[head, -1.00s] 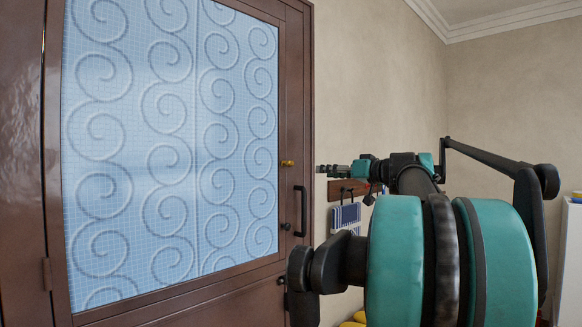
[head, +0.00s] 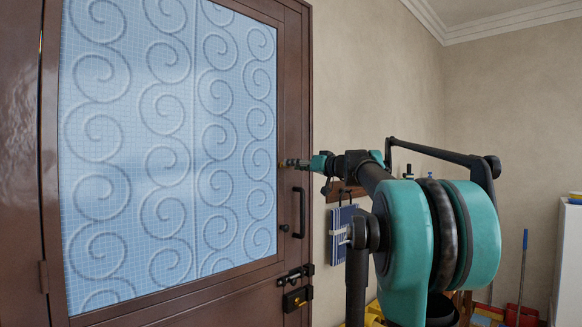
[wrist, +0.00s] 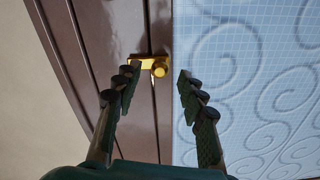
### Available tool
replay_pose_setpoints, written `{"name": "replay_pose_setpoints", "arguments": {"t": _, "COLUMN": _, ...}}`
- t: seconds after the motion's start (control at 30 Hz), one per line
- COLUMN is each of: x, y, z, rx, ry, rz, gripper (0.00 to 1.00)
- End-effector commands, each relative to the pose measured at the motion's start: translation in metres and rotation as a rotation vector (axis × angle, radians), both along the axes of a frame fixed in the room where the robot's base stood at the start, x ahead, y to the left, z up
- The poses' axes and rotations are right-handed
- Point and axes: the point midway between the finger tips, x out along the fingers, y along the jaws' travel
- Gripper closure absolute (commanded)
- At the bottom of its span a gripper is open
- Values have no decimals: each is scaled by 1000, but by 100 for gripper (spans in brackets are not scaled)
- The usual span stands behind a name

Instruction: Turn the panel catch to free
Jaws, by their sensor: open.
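The panel catch (wrist: 142,61) is a small brass piece with a round knob on the brown door frame, beside the blue glass panel (wrist: 245,90). In the wrist view it lies just beyond my gripper (wrist: 157,82), between the lines of the two fingers. The fingers are spread and empty, and I see no clear contact with the catch. In the head view my gripper (head: 289,163) reaches left to the door's right edge. The catch is mostly hidden there behind the fingertips. The glass panel (head: 165,140) has raised swirls and appears closed.
Below the catch are a black pull handle (head: 300,212), a black bolt (head: 295,275) and a dark lock with brass (head: 297,299). A wall rack (head: 337,190) with a blue cloth (head: 341,233) hangs right of the door. A red dustpan (head: 521,315) stands further right.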

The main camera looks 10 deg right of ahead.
Motion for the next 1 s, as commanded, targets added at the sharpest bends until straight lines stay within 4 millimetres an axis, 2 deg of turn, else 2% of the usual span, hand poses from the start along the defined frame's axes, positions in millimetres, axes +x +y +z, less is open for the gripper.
{"name": "replay_pose_setpoints", "arguments": {"t": 0.2, "x": 17, "y": 12, "z": 0, "rx": 0, "ry": 0, "rz": 0, "gripper": 59}}
{"name": "replay_pose_setpoints", "arguments": {"t": 0.57, "x": 20, "y": 14, "z": 0, "rx": 0, "ry": 0, "rz": -1, "gripper": 61}}
{"name": "replay_pose_setpoints", "arguments": {"t": 0.87, "x": 20, "y": 14, "z": 0, "rx": 0, "ry": 0, "rz": -1, "gripper": 98}}
{"name": "replay_pose_setpoints", "arguments": {"t": 1.0, "x": 20, "y": 14, "z": 0, "rx": 0, "ry": 0, "rz": -1, "gripper": 100}}
